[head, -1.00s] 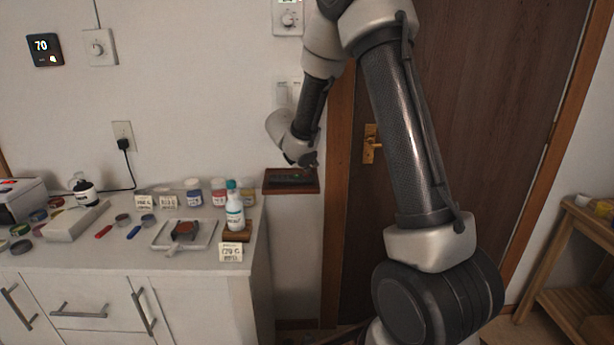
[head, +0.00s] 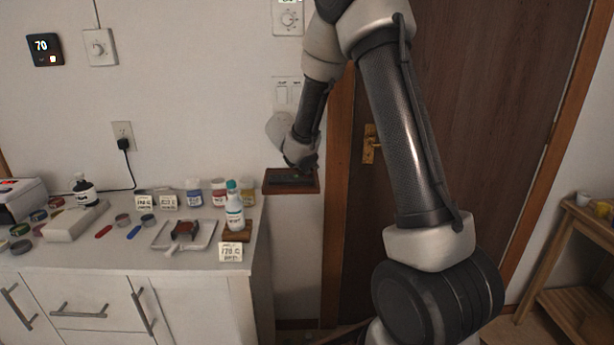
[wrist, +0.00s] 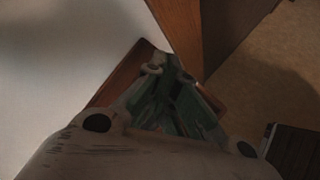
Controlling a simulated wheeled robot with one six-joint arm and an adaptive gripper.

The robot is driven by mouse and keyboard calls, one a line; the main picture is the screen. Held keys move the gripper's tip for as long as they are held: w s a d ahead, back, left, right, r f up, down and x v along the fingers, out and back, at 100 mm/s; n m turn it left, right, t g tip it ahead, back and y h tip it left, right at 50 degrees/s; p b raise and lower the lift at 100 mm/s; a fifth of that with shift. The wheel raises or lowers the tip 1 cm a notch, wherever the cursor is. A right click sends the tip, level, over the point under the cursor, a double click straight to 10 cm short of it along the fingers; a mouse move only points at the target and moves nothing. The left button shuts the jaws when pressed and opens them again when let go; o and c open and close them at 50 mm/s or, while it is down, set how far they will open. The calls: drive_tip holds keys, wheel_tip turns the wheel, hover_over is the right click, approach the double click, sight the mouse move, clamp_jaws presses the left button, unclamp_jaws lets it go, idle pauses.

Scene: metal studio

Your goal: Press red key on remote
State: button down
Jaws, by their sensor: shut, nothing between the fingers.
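The remote (head: 284,181) is a dark, flat shape lying on a small reddish-brown wall shelf (head: 291,191), right of the counter. My gripper (head: 303,168) is shut and empty, pointing down at the right part of the remote. I cannot tell whether its tips touch the remote. In the wrist view my gripper (wrist: 162,105) covers much of the middle, with dark and greenish surfaces around it, and the shelf (wrist: 122,75) shows behind. The red key cannot be made out in either view; my fingers may hide it.
A door frame (head: 338,220) and brown door stand close right of the shelf. The white counter (head: 70,250) at left holds bottles, jars and a tray. A light switch (head: 286,92) is on the wall above. A wooden stand (head: 565,250) is at far right.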

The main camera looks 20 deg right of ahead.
sight(309, 176)
drive_tip(key=shift+r, duration=0.6)
drive_tip(key=shift+r, duration=0.1)
wheel_tip(309, 176, up, 4)
drive_tip(key=shift+r, duration=0.9)
drive_tip(key=shift+r, duration=0.1)
